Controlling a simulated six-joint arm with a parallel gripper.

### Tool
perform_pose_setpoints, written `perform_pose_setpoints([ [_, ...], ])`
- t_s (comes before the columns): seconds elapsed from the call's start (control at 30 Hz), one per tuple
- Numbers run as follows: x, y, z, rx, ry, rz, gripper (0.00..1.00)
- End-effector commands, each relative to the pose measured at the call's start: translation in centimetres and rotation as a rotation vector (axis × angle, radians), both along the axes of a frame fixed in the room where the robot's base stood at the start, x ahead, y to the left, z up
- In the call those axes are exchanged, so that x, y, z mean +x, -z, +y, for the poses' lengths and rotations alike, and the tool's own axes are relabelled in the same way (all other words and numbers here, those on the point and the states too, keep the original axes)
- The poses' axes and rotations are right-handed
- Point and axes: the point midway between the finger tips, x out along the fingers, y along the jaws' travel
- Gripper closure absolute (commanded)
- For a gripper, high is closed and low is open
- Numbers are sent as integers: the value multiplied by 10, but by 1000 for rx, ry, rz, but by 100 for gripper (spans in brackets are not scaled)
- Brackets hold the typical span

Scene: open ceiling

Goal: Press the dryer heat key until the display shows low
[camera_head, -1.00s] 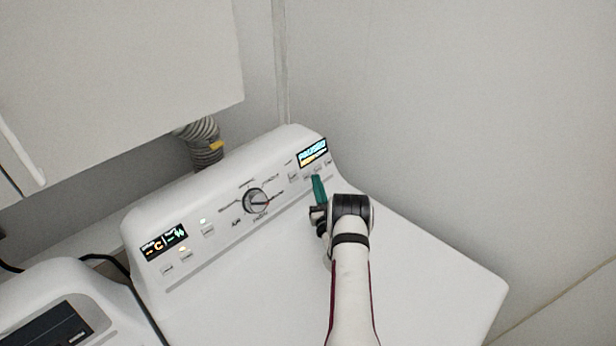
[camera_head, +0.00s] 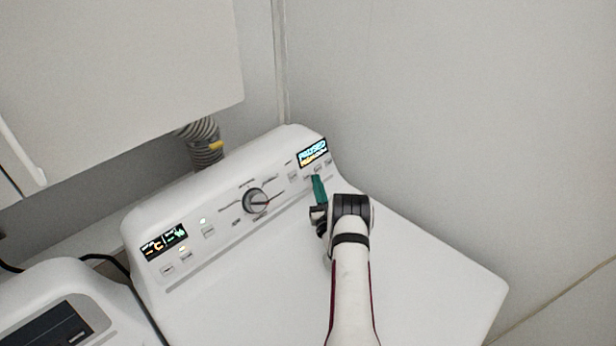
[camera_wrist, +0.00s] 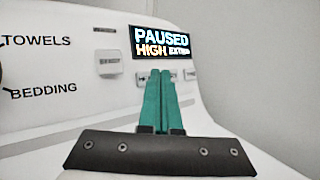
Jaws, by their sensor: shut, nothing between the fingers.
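The white dryer (camera_head: 400,270) has a control panel along its raised back. Its right display (camera_head: 313,152) is lit; in the wrist view this display (camera_wrist: 162,43) reads "PAUSED", "HIGH" and a smaller word like "EXTRA". Small keys sit in a row below it. My gripper (camera_head: 316,179) has teal fingers, shut and empty, with the tips at this key row. In the wrist view the gripper (camera_wrist: 161,75) covers part of the row, so I cannot tell which key it faces or whether it touches. A key (camera_wrist: 190,75) shows just right of the fingertips.
A round dial (camera_head: 256,201) sits mid-panel. A left display (camera_head: 164,243) and other keys are further left. A second white appliance (camera_head: 50,275) stands at lower left. A cabinet (camera_head: 110,80) hangs above, with a grey hose (camera_head: 205,140) under it. The dryer top is clear.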

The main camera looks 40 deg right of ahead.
Motion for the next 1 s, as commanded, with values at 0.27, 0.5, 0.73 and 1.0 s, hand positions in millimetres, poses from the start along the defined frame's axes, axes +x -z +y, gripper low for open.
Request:
perform_pose_setpoints([
  [0.27, 0, 0, 0, 0, 0, 0, 100],
  [0.5, 0, 0, 0, 0, 0, 0, 100],
  [0.73, 0, 0, 0, 0, 0, 0, 100],
  [1.0, 7, 3, 0, 1, 0, -1, 100],
])
